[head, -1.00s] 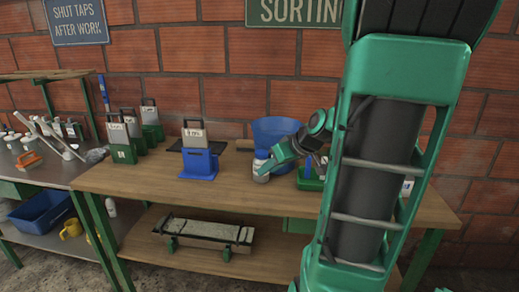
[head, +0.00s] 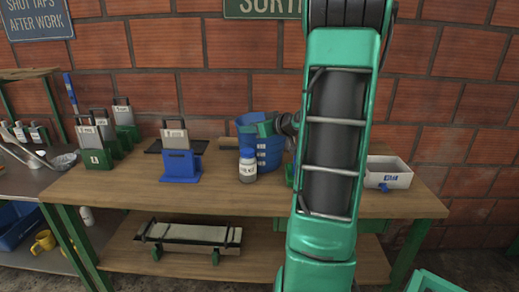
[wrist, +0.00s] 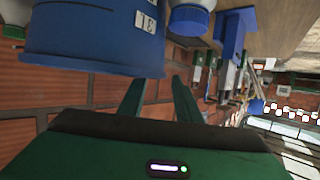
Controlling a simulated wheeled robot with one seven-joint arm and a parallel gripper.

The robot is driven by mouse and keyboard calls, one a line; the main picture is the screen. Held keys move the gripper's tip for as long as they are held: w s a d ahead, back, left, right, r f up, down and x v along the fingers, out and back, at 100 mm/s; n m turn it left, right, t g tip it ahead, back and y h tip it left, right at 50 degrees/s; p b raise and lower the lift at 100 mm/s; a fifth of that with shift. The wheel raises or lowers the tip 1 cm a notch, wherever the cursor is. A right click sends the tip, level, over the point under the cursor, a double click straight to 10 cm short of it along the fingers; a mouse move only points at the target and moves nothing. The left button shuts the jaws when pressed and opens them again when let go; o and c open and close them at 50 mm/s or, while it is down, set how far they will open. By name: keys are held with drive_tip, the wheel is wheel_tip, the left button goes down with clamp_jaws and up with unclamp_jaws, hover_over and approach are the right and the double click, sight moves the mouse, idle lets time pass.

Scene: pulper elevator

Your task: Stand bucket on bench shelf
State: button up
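The blue bucket (head: 268,157) stands upright on the bench top (head: 220,195), behind a small white bottle with a blue cap (head: 247,168). My gripper (head: 268,124) is at the bucket's rim, partly hidden by my arm. In the wrist view, which looks upside down, the bucket (wrist: 85,40) fills the upper left and carries a number label. There my gripper (wrist: 158,82) has its two green fingers apart, with the tips close to the bucket's rim; contact cannot be told. The bench's lower shelf (head: 255,262) is below.
A long pale block in a dark-framed, green-footed holder (head: 187,235) occupies the shelf's left-middle. A blue holder (head: 180,165) and several green holders stand on the bench's left. A white bin (head: 388,172) is at right. The shelf's visible middle right is clear.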

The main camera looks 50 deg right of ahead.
drive_tip(key=shift+x, duration=2.55)
drive_tip(key=shift+f, duration=0.1)
clamp_jaws()
drive_tip(key=shift+s, duration=0.1)
